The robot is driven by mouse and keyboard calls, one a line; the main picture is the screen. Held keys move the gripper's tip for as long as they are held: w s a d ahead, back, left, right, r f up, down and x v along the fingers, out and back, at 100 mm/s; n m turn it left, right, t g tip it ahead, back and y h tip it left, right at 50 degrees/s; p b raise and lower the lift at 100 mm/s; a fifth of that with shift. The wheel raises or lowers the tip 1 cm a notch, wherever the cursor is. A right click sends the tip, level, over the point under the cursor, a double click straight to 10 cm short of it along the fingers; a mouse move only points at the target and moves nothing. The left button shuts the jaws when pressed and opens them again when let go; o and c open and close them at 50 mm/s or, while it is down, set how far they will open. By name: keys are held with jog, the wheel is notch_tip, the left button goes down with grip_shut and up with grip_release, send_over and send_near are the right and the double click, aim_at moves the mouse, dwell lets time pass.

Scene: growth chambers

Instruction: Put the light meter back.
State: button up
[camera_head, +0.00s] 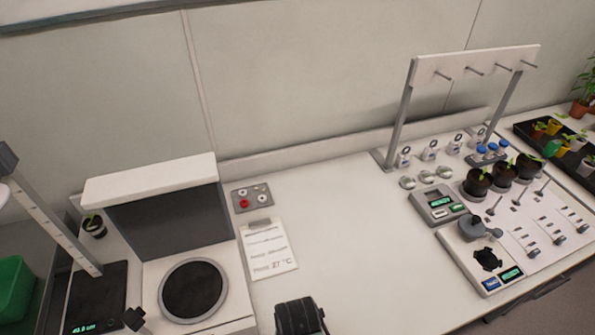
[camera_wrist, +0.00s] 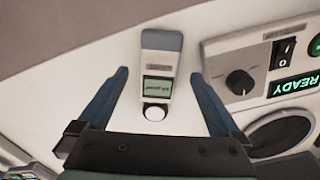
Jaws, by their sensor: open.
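The light meter (camera_wrist: 157,62) lies on a white surface in the wrist view. It is a slim pale device with a grey end, a small lit green display and a round white dome at the end nearest me. My gripper (camera_wrist: 159,76) is open, with one dark blue finger on each side of the meter and a visible gap on both sides. The fingers do not appear to touch it. I cannot make out the meter in the head view.
In the wrist view, a grey control panel (camera_wrist: 240,52) with a knob, switch and READY display stands close to the right finger. The head view shows an empty peg rack (camera_head: 475,63), a note sheet (camera_head: 268,250), potted seedlings (camera_head: 478,182), and clear white bench (camera_head: 350,220) in the middle.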

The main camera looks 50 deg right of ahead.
notch_tip(320, 180, up, 8)
dwell(0.4)
jog(key=w+d+r+n+t+h, duration=0.25)
jog(key=w+r+t, duration=0.35)
jog(key=w+r, duration=0.8)
jog(key=w+a+r+n+t+h, duration=0.3)
jog(key=w+r+t, duration=0.45)
jog(key=r, duration=0.65)
jog(key=a+r+n+t+y, duration=0.15)
jog(key=a+r+t, duration=0.3)
jog(key=r, duration=0.75)
jog(key=a+r+n+t+y, duration=0.1)
jog(key=a+r+n+t, duration=0.15)
jog(key=a+r, duration=0.6)
jog(key=s+a+r+t+y, duration=0.1)
jog(key=s+a+r+t, duration=0.1)
jog(key=r, duration=0.6)
jog(key=s+a+r+n+t+y, duration=0.1)
jog(key=s+a+r+t+y, duration=0.1)
jog(key=s+r+t, duration=0.3)
notch_tip(320, 180, up, 4)
jog(key=shift+s+a+r, duration=0.1)
jog(key=shift+s+a, duration=0.05)
jog(key=shift+s, duration=1.1)
